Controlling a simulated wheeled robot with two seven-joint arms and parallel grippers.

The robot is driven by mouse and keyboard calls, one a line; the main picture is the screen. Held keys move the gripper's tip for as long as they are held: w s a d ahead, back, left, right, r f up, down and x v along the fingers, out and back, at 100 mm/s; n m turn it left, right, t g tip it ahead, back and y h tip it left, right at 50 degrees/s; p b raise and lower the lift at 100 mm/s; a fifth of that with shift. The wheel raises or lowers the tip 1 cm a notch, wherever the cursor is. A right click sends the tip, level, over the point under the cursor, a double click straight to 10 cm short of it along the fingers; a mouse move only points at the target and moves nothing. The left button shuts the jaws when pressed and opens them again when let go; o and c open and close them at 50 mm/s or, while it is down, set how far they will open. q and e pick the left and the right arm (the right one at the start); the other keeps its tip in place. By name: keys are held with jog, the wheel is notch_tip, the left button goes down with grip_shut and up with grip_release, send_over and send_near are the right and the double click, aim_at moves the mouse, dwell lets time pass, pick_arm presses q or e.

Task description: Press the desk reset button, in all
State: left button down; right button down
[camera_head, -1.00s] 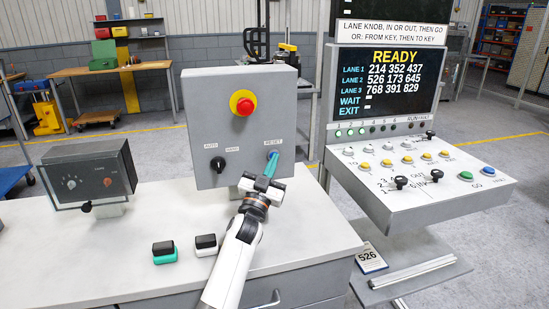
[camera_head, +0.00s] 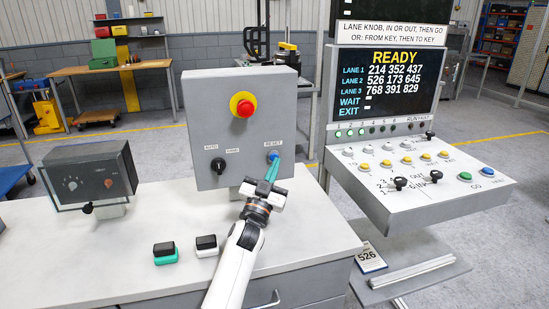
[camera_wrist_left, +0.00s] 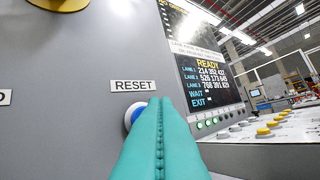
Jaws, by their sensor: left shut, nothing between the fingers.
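The blue reset button (camera_head: 273,156) sits on the front of the grey desk box (camera_head: 210,130), under a RESET label. In the left wrist view the blue button (camera_wrist_left: 135,114) in its pale ring shows partly behind my fingers. My left gripper (camera_head: 273,164) is shut and empty, its teal fingers pointing up at the button. The fingertips are at or very near the button; I cannot tell if they touch. In the left wrist view my left gripper (camera_wrist_left: 156,104) covers the button's lower right part. My right gripper is not in view.
A red emergency knob (camera_head: 243,104) on a yellow ring and a black selector (camera_head: 218,165) share the box. Two stamp-like blocks, teal (camera_head: 165,253) and white (camera_head: 206,245), lie on the desk. A control console (camera_head: 420,185) with a READY screen (camera_head: 387,85) stands right.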

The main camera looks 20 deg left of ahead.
pick_arm(q)
jog(key=shift+s+d, duration=0.1)
jog(key=s+d, duration=0.1)
jog(key=s+p, duration=0.1)
jog(key=s+d+p, duration=0.1)
jog(key=s, duration=0.1)
jog(key=shift+d, duration=0.35)
dwell(0.6)
